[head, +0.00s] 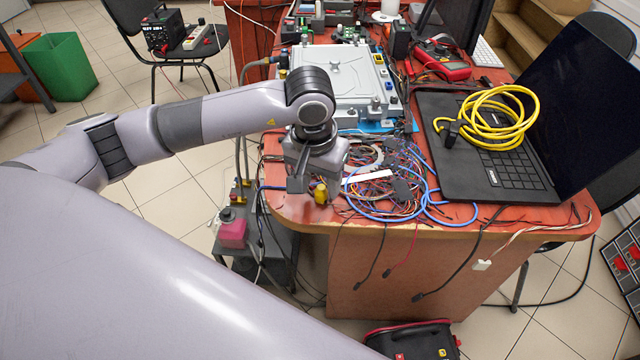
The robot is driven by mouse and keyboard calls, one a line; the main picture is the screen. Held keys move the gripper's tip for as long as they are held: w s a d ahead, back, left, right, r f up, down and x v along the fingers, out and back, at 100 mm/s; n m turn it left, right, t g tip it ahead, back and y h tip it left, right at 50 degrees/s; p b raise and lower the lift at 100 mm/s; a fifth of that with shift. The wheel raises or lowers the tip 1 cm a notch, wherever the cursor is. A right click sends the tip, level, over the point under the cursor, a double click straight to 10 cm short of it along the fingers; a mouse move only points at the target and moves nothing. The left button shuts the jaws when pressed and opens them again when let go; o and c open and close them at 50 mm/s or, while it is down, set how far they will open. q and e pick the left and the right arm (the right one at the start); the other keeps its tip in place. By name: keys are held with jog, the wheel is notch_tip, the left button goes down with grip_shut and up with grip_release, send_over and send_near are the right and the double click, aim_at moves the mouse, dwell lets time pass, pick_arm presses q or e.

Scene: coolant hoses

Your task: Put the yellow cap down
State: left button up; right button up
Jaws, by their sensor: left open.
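A small yellow cap (320,194) shows at the left front corner of the red desk (292,208), right below my left gripper. My left gripper (311,184) points down there and its jaws are open. One dark finger stands just left of the cap. I cannot tell whether the cap touches the desk or a finger, and the gripper hides part of it. My right gripper is not in view.
Tangled wires and a blue cable (385,213) lie right of the gripper. A black laptop (500,170) carries a coiled yellow cable (497,118). A pale equipment box (340,72) stands behind. Grey hoses (240,130) run down the desk's left side, near a pink container (232,233).

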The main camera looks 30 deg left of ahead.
pick_arm(q)
notch_tip(320, 180, up, 10)
jog(key=s, duration=0.1)
jog(key=shift+s, duration=0.25)
